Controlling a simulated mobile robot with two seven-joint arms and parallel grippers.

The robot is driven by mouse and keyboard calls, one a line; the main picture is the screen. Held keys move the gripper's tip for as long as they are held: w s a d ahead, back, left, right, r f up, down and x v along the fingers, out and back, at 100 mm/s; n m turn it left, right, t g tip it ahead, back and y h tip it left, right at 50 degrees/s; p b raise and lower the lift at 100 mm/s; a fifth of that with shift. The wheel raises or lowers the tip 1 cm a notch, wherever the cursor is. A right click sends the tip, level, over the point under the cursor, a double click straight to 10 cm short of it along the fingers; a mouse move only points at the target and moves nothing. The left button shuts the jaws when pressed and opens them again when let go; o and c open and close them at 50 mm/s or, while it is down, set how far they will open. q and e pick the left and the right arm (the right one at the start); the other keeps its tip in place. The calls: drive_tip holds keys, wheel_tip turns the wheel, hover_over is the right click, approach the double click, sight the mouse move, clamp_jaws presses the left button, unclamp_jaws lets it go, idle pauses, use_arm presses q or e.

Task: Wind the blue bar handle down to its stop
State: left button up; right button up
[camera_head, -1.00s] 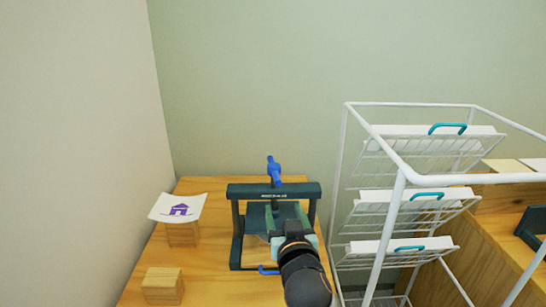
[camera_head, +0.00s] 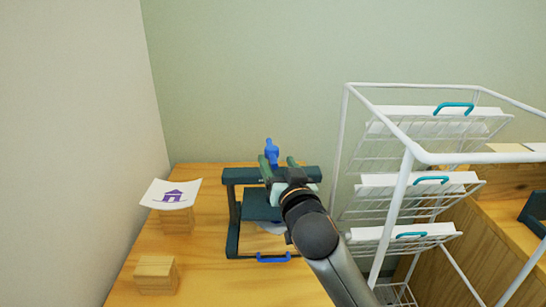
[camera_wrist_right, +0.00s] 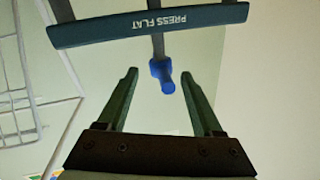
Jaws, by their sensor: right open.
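The blue bar handle (camera_head: 271,152) stands at the top of the dark press (camera_head: 233,214), above its crossbeam, on the wooden table. In the right wrist view the blue handle (camera_wrist_right: 163,74) sits at the end of a grey screw, beyond the "PRESS FLAT" crossbeam (camera_wrist_right: 150,25). My right gripper (camera_head: 279,161) is open, with its green fingers either side of the handle in the picture. In the wrist view its fingers (camera_wrist_right: 158,88) are apart, and nothing is seen held. A blue pull (camera_head: 273,258) shows at the press's front base. My left gripper is not in view.
A white wire rack (camera_head: 350,160) with several sloping shelves stands close on the right. A card with a purple house (camera_head: 172,194) rests on a wooden block (camera_head: 177,220) at the left. Another wooden block (camera_head: 155,275) is nearer. Walls stand behind and left.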

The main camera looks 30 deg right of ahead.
sight(273, 151)
drive_tip(key=shift+x, duration=2.15)
clamp_jaws()
